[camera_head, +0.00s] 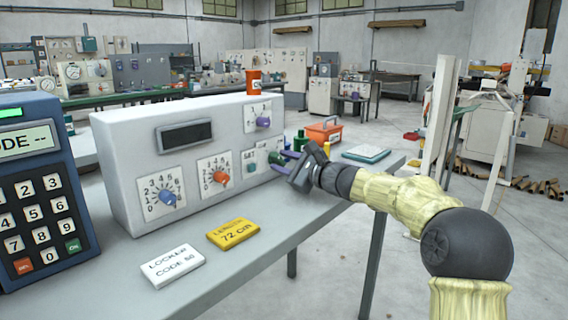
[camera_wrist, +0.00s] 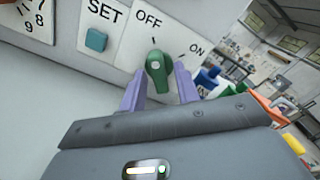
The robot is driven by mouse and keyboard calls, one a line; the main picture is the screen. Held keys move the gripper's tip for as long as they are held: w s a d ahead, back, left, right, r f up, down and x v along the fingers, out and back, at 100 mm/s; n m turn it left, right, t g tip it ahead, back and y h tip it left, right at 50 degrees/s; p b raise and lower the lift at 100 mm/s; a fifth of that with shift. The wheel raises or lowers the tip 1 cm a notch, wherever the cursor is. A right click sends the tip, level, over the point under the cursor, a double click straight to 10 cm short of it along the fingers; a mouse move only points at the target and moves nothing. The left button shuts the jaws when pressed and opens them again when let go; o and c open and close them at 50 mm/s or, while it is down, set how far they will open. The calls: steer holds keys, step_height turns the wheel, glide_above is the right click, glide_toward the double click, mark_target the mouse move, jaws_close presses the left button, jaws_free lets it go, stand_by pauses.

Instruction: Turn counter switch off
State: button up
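The counter switch (camera_wrist: 157,68) is a green knob on a white plate marked OFF and ON at the lower right of the grey counter box (camera_head: 125,170). In the wrist view its narrow upper end points towards the OFF mark. In the head view the switch (camera_head: 275,157) is partly hidden by my gripper (camera_head: 287,160). My gripper's two purple fingers (camera_wrist: 159,85) stand one on each side of the knob, open, with small gaps visible. I cannot tell whether either finger touches it.
A teal SET button (camera_wrist: 96,40) sits left of the switch. The box also has a blue dial (camera_head: 167,198), a red dial (camera_head: 221,177) and a dark display (camera_head: 186,134). White and yellow cards lie on the table before it. A blue keypad (camera_head: 40,190) stands at left.

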stand_by(0.3)
steer(key=p+v, duration=0.2)
steer(key=v, duration=1.5)
steer(key=shift+s+d+f, duration=0.1)
steer(key=shift+d, duration=0.1)
steer(key=shift+a, duration=0.1)
